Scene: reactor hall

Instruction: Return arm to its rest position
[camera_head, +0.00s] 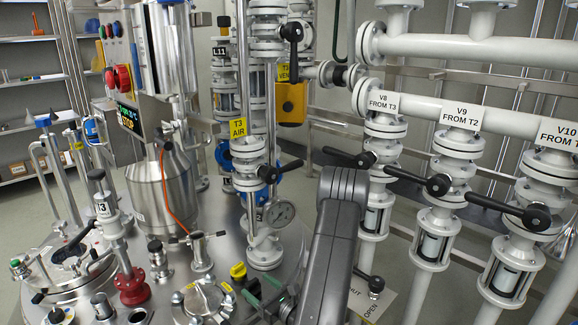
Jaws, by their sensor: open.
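A dark grey link of my arm (338,235) rises from the bottom edge, right of the middle, and its rounded top ends beside the white pipework. It hides part of the floor and pipes behind it. My gripper is not visible in this view. No object held by the arm can be seen.
Left of my arm stands a steel reactor lid (225,262) crowded with valves, a pressure gauge (280,212) and a steel vessel (163,190). On the right, white pipes carry valves labelled V8 (383,102), V9 (460,117) and V10 (560,133), with black handles protruding. Shelves (35,95) stand far left.

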